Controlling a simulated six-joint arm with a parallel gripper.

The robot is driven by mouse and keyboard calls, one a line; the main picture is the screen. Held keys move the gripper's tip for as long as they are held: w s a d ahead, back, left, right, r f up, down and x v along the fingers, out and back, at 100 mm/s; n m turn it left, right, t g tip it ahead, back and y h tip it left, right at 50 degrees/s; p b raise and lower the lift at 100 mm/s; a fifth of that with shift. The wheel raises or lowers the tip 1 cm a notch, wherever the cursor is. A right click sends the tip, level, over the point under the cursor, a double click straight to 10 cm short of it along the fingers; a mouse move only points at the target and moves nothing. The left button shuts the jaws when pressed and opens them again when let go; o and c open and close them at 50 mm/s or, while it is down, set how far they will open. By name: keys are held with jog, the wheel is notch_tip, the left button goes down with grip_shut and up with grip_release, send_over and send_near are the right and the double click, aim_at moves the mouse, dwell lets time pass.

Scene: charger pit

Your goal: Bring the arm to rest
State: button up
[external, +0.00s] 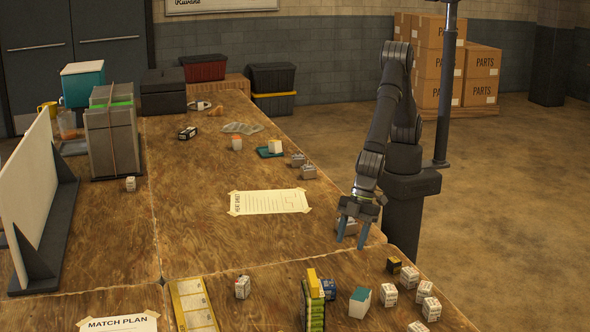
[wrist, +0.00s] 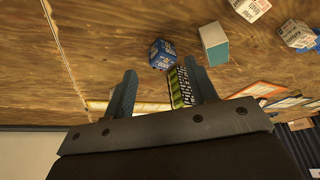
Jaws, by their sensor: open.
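My gripper (external: 353,236) is over the right side of the wooden table (external: 200,230), with its blue-grey fingers pointing down. The fingers are apart. In the wrist view my gripper (wrist: 160,92) also shows spread fingers with nothing held between them.
A green and yellow stack (external: 313,303), a blue box (external: 329,289), a teal-and-white block (external: 360,301) and several white printed cubes (external: 409,277) stand at the front. A paper sheet (external: 269,202) is taped mid-table. A white panel (external: 36,195) stands at left. The table's middle left is clear.

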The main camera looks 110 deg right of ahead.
jog(key=w+d+m+h, duration=0.1)
jog(key=w+d+m, duration=0.2)
jog(key=w+d, duration=0.4)
jog(key=w+d+m+h, duration=0.1)
jog(key=w+d+m, duration=0.2)
jog(key=w+d, duration=0.5)
jog(key=w+d+m+h, duration=0.1)
jog(key=w+d, duration=0.7)
jog(key=d, duration=1.3)
jog(key=shift+w+d+m+t, duration=0.3)
jog(key=shift+m+t, duration=0.1)
jog(key=shift+m, duration=0.5)
